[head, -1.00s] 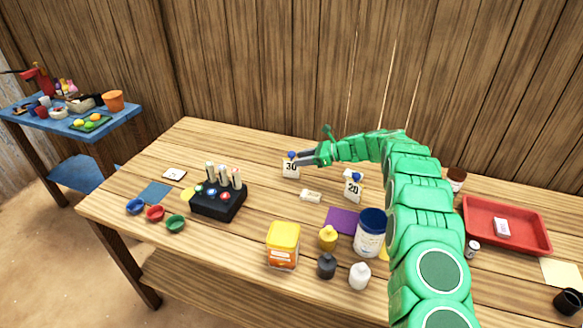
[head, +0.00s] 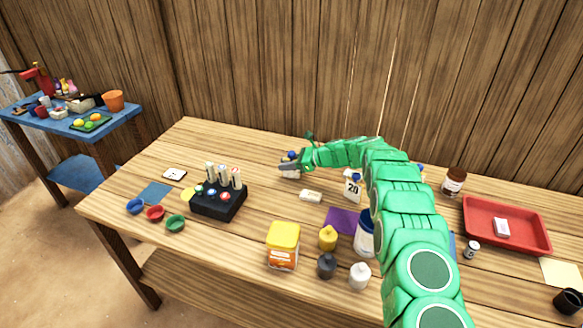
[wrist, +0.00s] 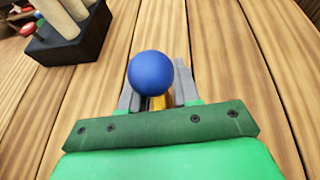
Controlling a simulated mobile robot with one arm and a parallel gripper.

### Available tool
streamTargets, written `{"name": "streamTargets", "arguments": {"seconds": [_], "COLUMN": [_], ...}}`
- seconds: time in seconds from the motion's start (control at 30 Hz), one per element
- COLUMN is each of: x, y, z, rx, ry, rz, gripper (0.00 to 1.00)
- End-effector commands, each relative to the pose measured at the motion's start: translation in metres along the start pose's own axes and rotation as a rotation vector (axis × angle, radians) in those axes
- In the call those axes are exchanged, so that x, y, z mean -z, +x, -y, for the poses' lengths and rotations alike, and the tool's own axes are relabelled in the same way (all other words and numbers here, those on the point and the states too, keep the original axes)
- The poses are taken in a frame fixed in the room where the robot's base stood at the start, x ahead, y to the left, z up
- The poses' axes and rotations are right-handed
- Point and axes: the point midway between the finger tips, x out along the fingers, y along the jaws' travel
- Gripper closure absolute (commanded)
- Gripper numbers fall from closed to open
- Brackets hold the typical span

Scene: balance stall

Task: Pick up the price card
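A white price card (head: 290,172) with a blue ball on top stands toward the back of the table, and my gripper (head: 288,164) is at its upper part, covering its number. In the wrist view, the blue ball (wrist: 152,73) sits between the fingers of my gripper (wrist: 158,85), with a gold-coloured part under it. The fingers look apart, one on each side. The ball hides the fingertips, so contact cannot be seen. Another price card (head: 352,187), marked 20, stands to the right, partly beside my arm.
A black block with upright sticks (head: 218,203) stands left of the card. A small pale block (head: 311,196) lies in front. A red tray (head: 507,238) is at the right.

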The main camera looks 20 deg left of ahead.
Motion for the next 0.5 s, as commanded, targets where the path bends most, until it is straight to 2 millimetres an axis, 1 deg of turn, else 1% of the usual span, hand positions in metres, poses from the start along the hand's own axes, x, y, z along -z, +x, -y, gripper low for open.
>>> {"name": "streamTargets", "arguments": {"seconds": [0.03, 0.1, 0.2, 0.5], "x": [0.0, -0.0002, -0.0001, -0.0005], "y": [0.0, -0.0002, -0.0002, -0.0004], "z": [0.0, 0.0001, 0.0001, 0.0001], "rx": [0.0, 0.0, 0.0, 0.0], "ry": [0.0, 0.0, 0.0, 0.0], "rz": [0.0, 0.0, 0.0, 0.0], "gripper": [0.77, 0.88, 1.0, 1.0]}}
